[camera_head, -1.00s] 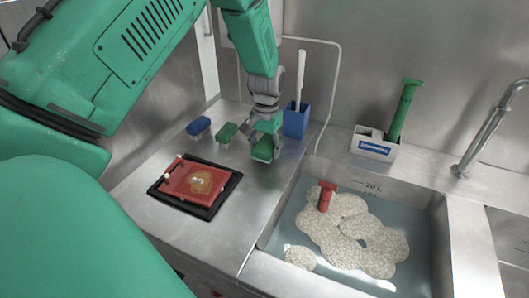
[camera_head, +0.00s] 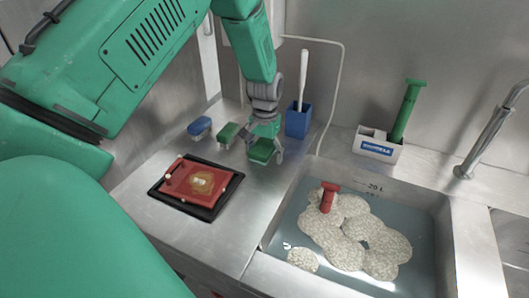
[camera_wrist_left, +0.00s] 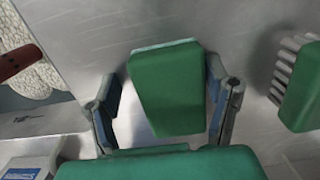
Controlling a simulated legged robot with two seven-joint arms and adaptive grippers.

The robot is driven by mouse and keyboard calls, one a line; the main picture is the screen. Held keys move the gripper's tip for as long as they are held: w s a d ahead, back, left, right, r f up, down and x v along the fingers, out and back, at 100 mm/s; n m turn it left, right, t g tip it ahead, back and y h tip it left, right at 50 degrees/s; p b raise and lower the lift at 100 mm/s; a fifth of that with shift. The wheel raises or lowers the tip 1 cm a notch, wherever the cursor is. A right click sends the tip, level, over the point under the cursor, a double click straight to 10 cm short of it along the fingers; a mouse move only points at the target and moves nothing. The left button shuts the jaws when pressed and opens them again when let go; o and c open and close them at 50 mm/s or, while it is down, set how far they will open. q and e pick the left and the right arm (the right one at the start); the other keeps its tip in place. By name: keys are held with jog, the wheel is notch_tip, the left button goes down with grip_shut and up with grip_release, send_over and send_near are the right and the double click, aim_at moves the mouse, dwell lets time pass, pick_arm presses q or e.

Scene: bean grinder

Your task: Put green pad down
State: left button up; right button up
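The green pad (camera_head: 261,150), a green block with a pale edge along one side, is at the counter beside the sink's left side. In the left wrist view the green pad (camera_wrist_left: 168,88) lies between the spread fingers, with a clear gap to the left finger. The right finger is very close to the pad; I cannot tell if it touches. My left gripper (camera_head: 264,146) is open around the pad from above, and it also shows in the left wrist view (camera_wrist_left: 165,105). The pad appears to rest on the metal counter (camera_head: 235,215). My right gripper is out of view.
A green brush (camera_head: 228,135) and a blue brush (camera_head: 200,128) stand left of the pad. A blue holder (camera_head: 297,120) is behind it. A red board on a black tray (camera_head: 208,215) lies front left. The water-filled sink (camera_head: 275,248) is at right.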

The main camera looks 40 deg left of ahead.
aim_at(264, 147)
pick_arm(q)
jog(key=shift+s+a+f, duration=0.1)
jog(key=shift+a, duration=0.1)
notch_tip(264, 147, up, 12)
jog(key=shift+w+r+p, duration=0.25)
jog(key=shift+w+p, duration=0.05)
jog(key=shift+w, duration=0.1)
jog(key=shift+a, duration=0.1)
dwell(0.6)
